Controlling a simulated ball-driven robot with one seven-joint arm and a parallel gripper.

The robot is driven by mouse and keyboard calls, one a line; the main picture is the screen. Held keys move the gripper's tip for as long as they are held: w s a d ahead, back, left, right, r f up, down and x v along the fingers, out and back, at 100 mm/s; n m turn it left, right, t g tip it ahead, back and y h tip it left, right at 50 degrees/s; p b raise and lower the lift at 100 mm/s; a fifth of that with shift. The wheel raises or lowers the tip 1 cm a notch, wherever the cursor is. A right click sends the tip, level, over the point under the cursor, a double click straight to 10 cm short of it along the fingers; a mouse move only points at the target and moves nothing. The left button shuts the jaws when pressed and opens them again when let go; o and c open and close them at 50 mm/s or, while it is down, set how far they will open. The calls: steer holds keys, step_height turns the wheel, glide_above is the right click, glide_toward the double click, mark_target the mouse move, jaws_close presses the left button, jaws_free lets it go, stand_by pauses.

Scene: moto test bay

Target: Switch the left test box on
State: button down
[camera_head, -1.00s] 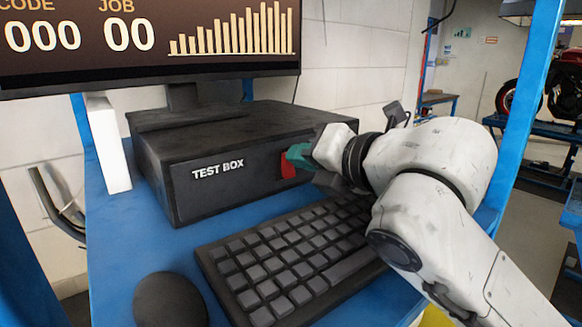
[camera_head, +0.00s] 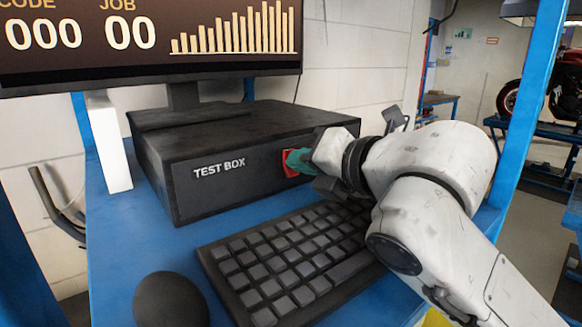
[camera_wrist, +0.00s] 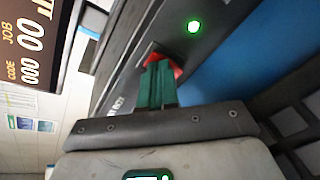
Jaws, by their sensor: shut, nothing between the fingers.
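The black test box (camera_head: 215,190) stands on the blue bench under the monitor, with "TEST BOX" on its front. Its red switch (camera_head: 285,165) is at the right of that front and is partly hidden by my fingers. In the wrist view the red switch (camera_wrist: 153,56) shows around my fingertips, and a green light (camera_wrist: 194,26) glows on the box's face. My gripper (camera_head: 295,160) is shut and empty, its teal fingertips at the switch and seemingly touching it. The shut fingers also show in the wrist view (camera_wrist: 157,70).
A black keyboard (camera_head: 290,262) lies just below my gripper, in front of the box. A black mouse (camera_head: 171,300) is at the front left. The monitor (camera_head: 150,78) above the box reads 000 and 00. A blue upright (camera_head: 530,100) stands at the right.

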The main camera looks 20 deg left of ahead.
steer(key=shift+d+f+b+v, duration=0.1)
steer(key=shift+f+b+v, duration=0.2)
steer(key=shift+v, duration=1.05)
steer(key=shift+d+f+b+v, duration=0.1)
steer(key=shift+f+b+v, duration=0.2)
steer(key=shift+v, duration=1.05)
steer(key=shift+f+b+v, duration=0.25)
steer(key=shift+f+v, duration=0.05)
steer(key=shift+v, duration=1.05)
steer(key=shift+s, duration=0.15)
